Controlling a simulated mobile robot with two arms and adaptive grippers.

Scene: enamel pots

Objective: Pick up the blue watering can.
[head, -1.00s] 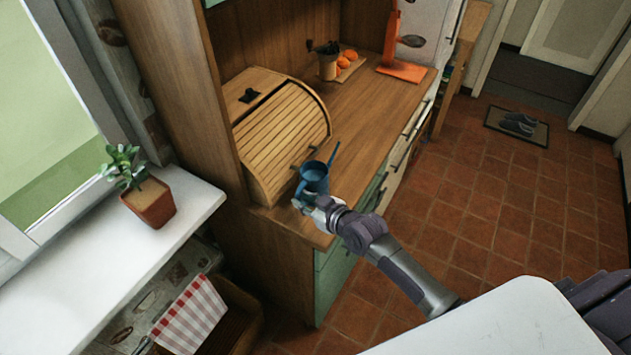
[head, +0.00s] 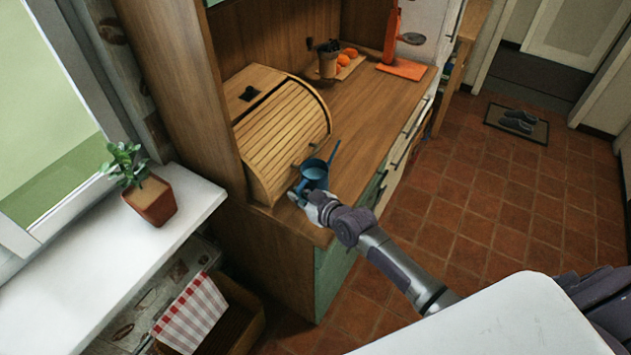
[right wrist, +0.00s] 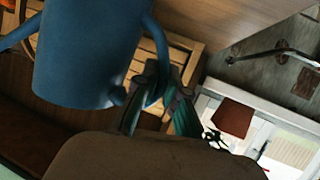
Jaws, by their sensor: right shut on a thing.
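The blue watering can (head: 316,181) is at the near end of the wooden counter, just right of the roll-top bread box. Its spout points up and away to the right. My right gripper (head: 303,193) is at the can's near side. In the right wrist view the can's body (right wrist: 85,55) fills the upper left, and the fingers of my right gripper (right wrist: 160,100) are closed on its curved handle. Whether the can's base touches the counter is hidden. My left gripper is not in view.
The bread box (head: 280,135) stands close beside the can. A potted plant (head: 152,200) stands on the white sill at left.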

